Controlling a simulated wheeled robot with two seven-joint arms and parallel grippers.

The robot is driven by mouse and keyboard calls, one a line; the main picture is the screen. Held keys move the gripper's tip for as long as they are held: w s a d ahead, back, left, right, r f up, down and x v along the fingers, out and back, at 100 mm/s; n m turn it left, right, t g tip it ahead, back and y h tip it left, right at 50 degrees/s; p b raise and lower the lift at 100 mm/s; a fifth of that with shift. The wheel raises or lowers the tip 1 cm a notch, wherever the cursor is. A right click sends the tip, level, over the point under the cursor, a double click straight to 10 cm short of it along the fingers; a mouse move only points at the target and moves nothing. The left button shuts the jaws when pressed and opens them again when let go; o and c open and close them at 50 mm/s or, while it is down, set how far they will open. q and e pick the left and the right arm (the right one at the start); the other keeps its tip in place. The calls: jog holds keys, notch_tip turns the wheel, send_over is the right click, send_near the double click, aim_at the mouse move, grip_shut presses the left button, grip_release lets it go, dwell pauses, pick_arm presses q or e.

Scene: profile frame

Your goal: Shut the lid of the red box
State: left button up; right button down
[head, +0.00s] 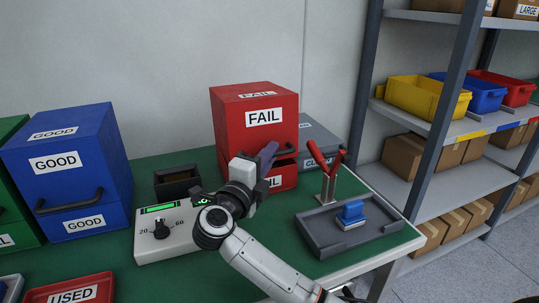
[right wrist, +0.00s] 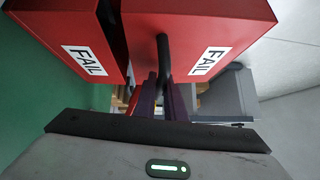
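The red box (head: 226,122), marked FAIL, stands at the back middle of the green bench. A dark gap shows between its big upper lid part and its lower part, so the lid is slightly raised. In the right wrist view its lid (right wrist: 215,28) is at the right, its lower part (right wrist: 62,28) at the left, with the gap between. My right gripper (head: 268,156) is at the front of the red box. Its purple fingers (right wrist: 162,95) are close together at the end of the lid's black handle (right wrist: 163,55); whether they grip it is unclear. My left gripper is not in view.
A timer (head: 150,245), a dark open bin (head: 165,188), a red-handled clamp (head: 327,186) and a tray (head: 375,240) with a blue stamp (head: 352,210) are nearby.

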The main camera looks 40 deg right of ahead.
jog(key=shift+s+a+f, duration=0.1)
jog(key=shift+s+f, duration=0.05)
jog(key=shift+f, duration=0.45)
jog(key=shift+s+f, duration=0.1)
jog(key=shift+f, duration=0.5)
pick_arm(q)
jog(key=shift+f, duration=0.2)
pick_arm(e)
jog(key=c, duration=2.1)
grip_release()
